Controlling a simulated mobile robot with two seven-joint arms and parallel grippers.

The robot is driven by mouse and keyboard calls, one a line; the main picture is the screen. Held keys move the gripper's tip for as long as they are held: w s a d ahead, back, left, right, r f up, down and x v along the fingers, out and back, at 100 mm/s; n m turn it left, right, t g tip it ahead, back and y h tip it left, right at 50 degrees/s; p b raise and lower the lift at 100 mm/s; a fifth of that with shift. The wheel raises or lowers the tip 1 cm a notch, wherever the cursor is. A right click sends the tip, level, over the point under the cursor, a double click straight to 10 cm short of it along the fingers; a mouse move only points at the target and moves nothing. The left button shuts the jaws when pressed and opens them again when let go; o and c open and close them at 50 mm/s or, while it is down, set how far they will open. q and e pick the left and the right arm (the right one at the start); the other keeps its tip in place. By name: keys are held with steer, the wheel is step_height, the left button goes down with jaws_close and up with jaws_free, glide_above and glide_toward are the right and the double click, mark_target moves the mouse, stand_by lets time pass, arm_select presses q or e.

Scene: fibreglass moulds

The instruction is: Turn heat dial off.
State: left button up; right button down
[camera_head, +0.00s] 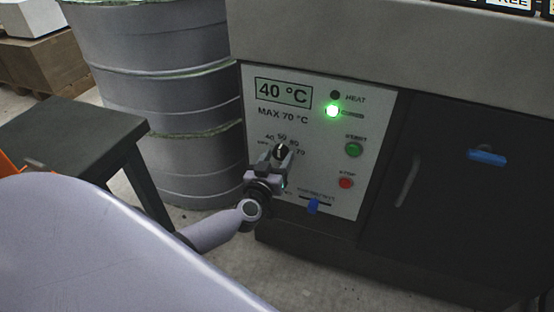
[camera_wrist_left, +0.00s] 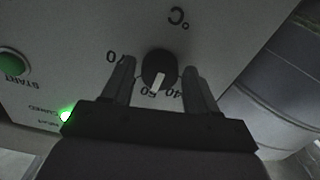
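The heat dial (camera_head: 280,151) is a round black knob with a white pointer mark, on a white control panel (camera_head: 300,96). It also shows in the left wrist view (camera_wrist_left: 158,66), where its pointer is toward the 50 mark. The panel display (camera_head: 284,92) reads 40 °C, with "MAX 70 °C" below it. My left gripper (camera_head: 277,160) is at the dial. In the left wrist view its two fingers (camera_wrist_left: 156,76) are open, one on each side of the knob, with gaps between them and it. My right gripper is not in view.
A green start button (camera_head: 353,149), a red stop button (camera_head: 346,183) and a blue slider knob (camera_head: 313,206) are on the panel. A ribbed grey drum (camera_head: 165,100) and a dark stool (camera_head: 75,135) stand left.

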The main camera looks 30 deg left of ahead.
arm_select(q)
steer(key=c, duration=0.7)
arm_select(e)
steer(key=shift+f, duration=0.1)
